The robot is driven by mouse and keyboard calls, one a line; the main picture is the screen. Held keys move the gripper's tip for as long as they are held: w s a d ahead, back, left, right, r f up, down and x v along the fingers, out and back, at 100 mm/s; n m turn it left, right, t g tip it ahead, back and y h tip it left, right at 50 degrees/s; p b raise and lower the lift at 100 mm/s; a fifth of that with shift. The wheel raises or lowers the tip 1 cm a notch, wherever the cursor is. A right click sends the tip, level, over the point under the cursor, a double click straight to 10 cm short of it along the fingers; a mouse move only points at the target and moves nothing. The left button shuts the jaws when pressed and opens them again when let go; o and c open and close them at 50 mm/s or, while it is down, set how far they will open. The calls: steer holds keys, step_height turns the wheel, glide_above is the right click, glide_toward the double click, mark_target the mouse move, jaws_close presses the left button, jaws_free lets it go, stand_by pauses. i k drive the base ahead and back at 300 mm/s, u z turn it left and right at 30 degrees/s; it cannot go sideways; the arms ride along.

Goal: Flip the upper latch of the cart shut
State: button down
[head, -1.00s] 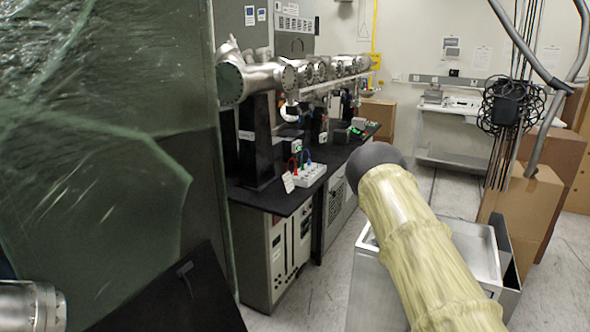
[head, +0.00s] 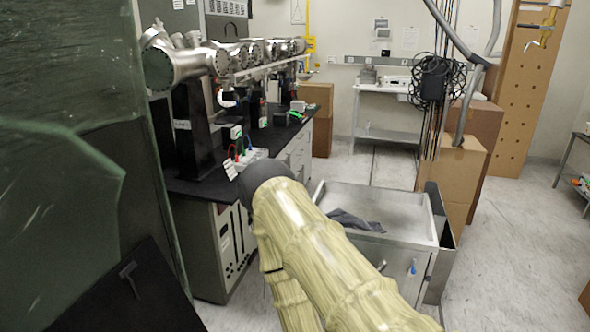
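A steel cart (head: 400,222) with a shallow rimmed top stands right of centre in the head view. Its front face shows to the right of my arm. A small blue and white fitting (head: 412,268) sits on that face, and a small metal piece (head: 381,266) is to its left. Either may be a latch, but they are too small to tell which, or whether open or shut. My pale-yellow covered arm crosses in front of the cart and hides the left and lower parts of its front. My gripper is not in view.
A dark crumpled item (head: 354,221) lies on the cart top. A black bench (head: 195,188) with vacuum equipment runs along the left, behind a greenish translucent sheet (head: 60,200). Cardboard boxes (head: 452,170) stand behind the cart. The floor to the right (head: 520,240) is clear.

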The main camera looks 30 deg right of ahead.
mark_target(413, 270)
steer(key=z, duration=0.45)
steer(key=k, duration=0.65)
steer(key=z, duration=1.05)
steer(key=i, duration=0.5)
steer(key=z, duration=0.05)
